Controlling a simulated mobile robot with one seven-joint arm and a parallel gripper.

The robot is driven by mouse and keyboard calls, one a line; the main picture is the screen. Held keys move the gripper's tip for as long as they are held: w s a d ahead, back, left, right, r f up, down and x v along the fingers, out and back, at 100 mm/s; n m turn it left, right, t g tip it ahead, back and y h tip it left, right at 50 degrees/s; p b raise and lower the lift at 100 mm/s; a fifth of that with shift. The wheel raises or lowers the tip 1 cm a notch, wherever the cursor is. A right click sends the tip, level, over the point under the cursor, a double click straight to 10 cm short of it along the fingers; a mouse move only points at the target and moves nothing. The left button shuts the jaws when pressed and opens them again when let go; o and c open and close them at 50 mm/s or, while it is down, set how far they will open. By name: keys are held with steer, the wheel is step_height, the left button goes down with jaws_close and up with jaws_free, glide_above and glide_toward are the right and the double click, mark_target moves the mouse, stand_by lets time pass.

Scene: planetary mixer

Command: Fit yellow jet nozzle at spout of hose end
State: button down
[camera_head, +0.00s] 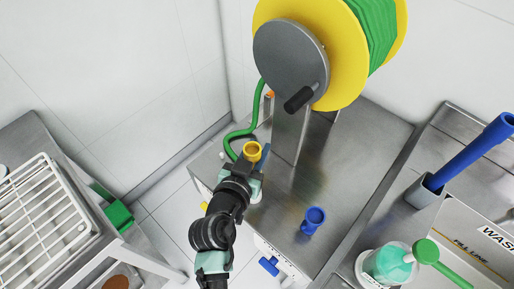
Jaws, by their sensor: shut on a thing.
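The yellow jet nozzle (252,149) is a short cup-like piece with its open round end facing up. My gripper (254,163) is shut on it, above the left part of the steel bench. The green hose (231,138) hangs from the reel and curves down to just left of the nozzle and my gripper. Its lower end and spout are hidden or too small to make out beside my gripper, so I cannot tell whether nozzle and spout touch.
The yellow reel (344,85) with a grey disc and black crank stands on a post at the back of the steel bench (350,160). A blue nozzle (314,217) stands right of my gripper. A wash sink, green brush and blue-handled tool are at right; a white rack (45,215) is at left.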

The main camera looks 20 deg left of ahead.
steer(key=shift+f+b, duration=1.8)
steer(key=shift+b, duration=0.15)
steer(key=shift+r, duration=0.1)
steer(key=c, duration=0.6)
jaws_free()
steer(key=shift+o, duration=0.2)
steer(key=shift+s, duration=0.1)
steer(key=b+v, duration=0.2)
steer(key=v, duration=1)
steer(key=shift+s+r, duration=0.15)
steer(key=shift+s, duration=0.2)
